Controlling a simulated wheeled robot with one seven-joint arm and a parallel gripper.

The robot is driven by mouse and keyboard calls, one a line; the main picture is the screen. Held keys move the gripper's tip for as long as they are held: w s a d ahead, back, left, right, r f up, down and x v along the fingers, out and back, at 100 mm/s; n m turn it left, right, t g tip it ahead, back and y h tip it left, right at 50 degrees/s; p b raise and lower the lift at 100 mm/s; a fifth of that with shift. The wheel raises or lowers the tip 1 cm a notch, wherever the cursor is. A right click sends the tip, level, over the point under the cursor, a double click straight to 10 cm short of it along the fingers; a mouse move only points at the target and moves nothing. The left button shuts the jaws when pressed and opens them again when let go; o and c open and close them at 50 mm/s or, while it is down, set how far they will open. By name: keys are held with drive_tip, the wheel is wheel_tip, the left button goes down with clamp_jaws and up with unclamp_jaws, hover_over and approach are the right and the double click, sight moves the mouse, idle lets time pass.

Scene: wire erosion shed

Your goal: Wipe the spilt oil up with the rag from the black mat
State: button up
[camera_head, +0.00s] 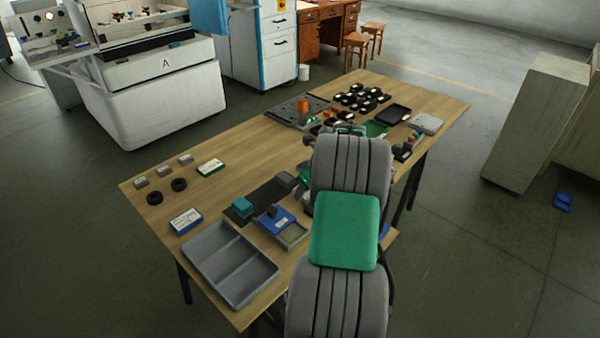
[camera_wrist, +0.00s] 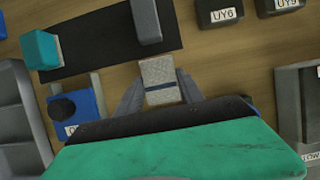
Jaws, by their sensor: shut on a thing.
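My gripper (camera_wrist: 160,88) is shut on the rag (camera_wrist: 158,72), a pale grey woven piece with a dark stripe, in the wrist view. The black mat (camera_wrist: 98,42) lies just beyond it, up and to the left. A teal block (camera_wrist: 42,48) and a dark grey block (camera_wrist: 146,20) are on the mat. In the head view, the black mat (camera_head: 262,196) lies left of my arm, which hides my gripper and the rag. I cannot make out the spilt oil in either view.
A grey two-compartment tray (camera_head: 228,262) stands at the table's near corner. A blue stand (camera_head: 270,220) sits between it and my arm. Black labelled blocks, UY6 (camera_wrist: 219,10) among them, are at the wrist view's top right.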

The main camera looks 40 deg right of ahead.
drive_tip(key=shift+s+a+p, duration=0.1)
drive_tip(key=shift+a+p, duration=0.25)
drive_tip(key=shift+a, duration=0.9)
drive_tip(key=shift+a+r+p, duration=0.15)
drive_tip(key=shift+r+p, duration=0.25)
drive_tip(key=shift+p, duration=0.1)
drive_tip(key=shift+r+p, duration=0.4)
drive_tip(key=shift+r, duration=0.5)
wheel_tip(320, 180, up, 6)
drive_tip(key=p, duration=0.5)
drive_tip(key=shift+f+p, duration=0.25)
drive_tip(key=shift+p, duration=0.05)
